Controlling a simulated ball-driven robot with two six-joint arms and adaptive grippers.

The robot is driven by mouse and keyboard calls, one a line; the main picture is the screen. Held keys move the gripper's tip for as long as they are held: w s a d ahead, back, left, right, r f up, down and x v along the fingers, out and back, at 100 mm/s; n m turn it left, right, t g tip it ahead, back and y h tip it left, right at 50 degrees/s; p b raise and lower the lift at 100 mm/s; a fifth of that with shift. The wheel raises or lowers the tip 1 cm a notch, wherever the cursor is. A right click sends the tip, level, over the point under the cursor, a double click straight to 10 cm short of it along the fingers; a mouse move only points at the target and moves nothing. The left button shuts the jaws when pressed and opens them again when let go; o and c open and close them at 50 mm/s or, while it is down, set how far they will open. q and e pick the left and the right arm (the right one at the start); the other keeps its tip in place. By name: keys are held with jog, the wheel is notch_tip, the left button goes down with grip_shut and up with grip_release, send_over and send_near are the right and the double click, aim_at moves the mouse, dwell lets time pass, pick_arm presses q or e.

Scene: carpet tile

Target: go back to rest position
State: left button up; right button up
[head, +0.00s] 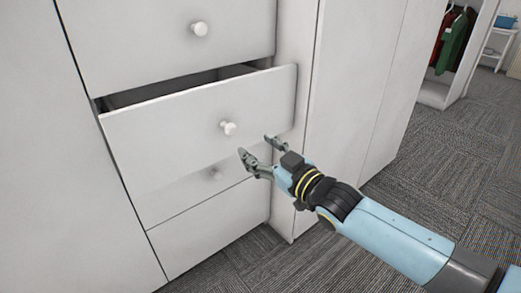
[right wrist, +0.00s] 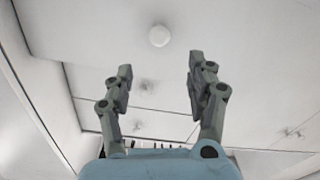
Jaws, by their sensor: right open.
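My right gripper (head: 258,151) is open and empty in front of a white drawer (head: 170,132) that is pulled partly out. Its fingertips are just below and to the right of the drawer's round white knob (head: 228,128), apart from it. In the right wrist view, the two fingers of the gripper (right wrist: 160,72) are spread wide, with the knob (right wrist: 158,36) beyond them and nothing between them. My left gripper is not in either view.
A closed drawer with a knob (head: 199,29) is above the open one, and closed drawers are below. Tall white cabinet panels (head: 345,90) stand to the right. An open wardrobe with a green garment (head: 455,40) is at the far right. The grey carpet (head: 440,165) is clear.

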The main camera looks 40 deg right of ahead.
dwell(0.3)
jog(key=s+d+f+m+g+h+p, duration=0.1)
jog(key=s+f+g, duration=0.3)
jog(key=s+f, duration=0.7)
jog(key=s+f+m+g+h+p, duration=0.1)
jog(key=s+f+g, duration=0.45)
jog(key=f, duration=0.95)
jog(key=s+f+g, duration=0.2)
jog(key=s+f, duration=0.3)
jog(key=s, duration=0.6)
jog(key=s+f+m+g, duration=0.1)
jog(key=s+f+g, duration=0.2)
jog(key=s, duration=0.9)
jog(key=s+f+g, duration=0.3)
jog(key=s+f, duration=0.4)
jog(key=s, duration=0.5)
jog(key=shift+a+h, duration=0.3)
